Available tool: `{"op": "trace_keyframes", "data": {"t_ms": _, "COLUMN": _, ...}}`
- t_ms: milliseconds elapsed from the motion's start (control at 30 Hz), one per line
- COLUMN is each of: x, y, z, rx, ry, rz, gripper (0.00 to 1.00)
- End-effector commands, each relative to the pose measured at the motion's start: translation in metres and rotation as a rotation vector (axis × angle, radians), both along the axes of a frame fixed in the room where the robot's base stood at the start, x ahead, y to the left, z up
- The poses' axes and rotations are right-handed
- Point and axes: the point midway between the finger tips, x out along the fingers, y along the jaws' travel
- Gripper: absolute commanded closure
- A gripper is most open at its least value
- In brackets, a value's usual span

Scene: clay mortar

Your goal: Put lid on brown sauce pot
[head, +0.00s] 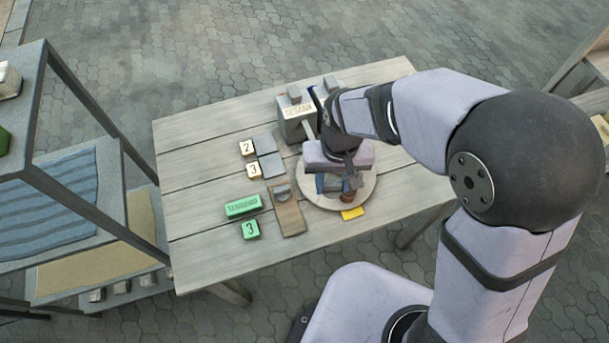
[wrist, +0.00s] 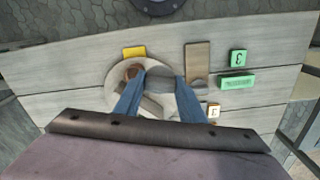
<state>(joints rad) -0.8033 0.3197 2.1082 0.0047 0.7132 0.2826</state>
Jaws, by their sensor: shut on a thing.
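My gripper (head: 336,184) is over the round pale board (head: 367,193) on the table, its blue fingers pointing down. In the wrist view the fingers (wrist: 155,82) are closed on a grey rounded piece (wrist: 160,84), which looks like the lid. The brown sauce pot (head: 348,197) stands on the board just beside the fingers. It also shows in the wrist view (wrist: 133,71), close to the left fingertip and partly covered by it. I cannot tell whether the grey piece touches the pot. My wrist hides much of the board in the head view.
A yellow piece (head: 352,213) lies at the board's edge. A brown plank with a grey end (head: 289,217), green blocks (head: 243,206) and numbered cream blocks (head: 247,148) lie to the left. A grey box (head: 296,118) stands behind. The table's left part (head: 190,190) is clear.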

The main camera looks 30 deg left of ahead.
Motion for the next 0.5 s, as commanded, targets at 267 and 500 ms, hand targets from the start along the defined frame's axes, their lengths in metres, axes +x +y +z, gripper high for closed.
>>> {"op": "trace_keyframes", "data": {"t_ms": 267, "x": 0.015, "y": -0.059, "z": 0.003, "rx": -0.004, "ry": 0.006, "rz": -0.163, "gripper": 0.84}}
{"op": "trace_keyframes", "data": {"t_ms": 500, "x": 0.037, "y": -0.048, "z": -0.031, "rx": 0.005, "ry": 0.000, "rz": -0.160, "gripper": 0.84}}
